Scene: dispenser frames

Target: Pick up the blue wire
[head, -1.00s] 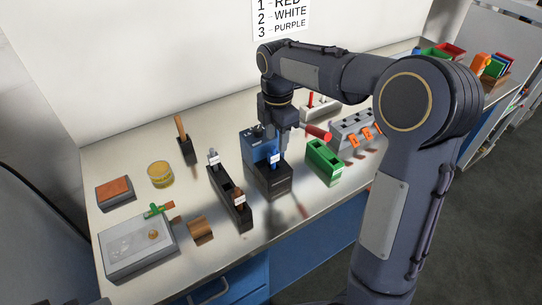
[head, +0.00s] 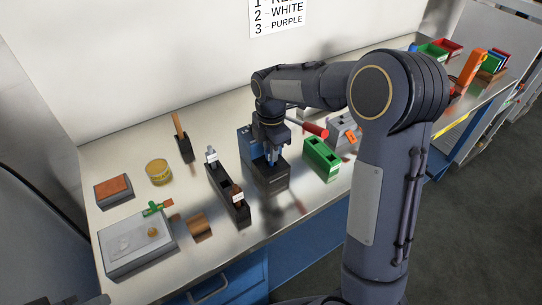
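The blue wire (head: 270,154) is a small blue piece at the blue and black dispenser (head: 266,180) in the middle of the bench. It is mostly hidden by my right gripper (head: 272,156), which points down over the dispenser right at it. I cannot tell whether the fingers are open or closed on the wire. My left gripper does not show.
A black holder with labelled pieces (head: 230,195) stands close left of the dispenser, and a green block (head: 321,158) stands to the right. A red-handled tool (head: 313,130) lies behind. A grey box (head: 136,244) and yellow tin (head: 159,172) are at left.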

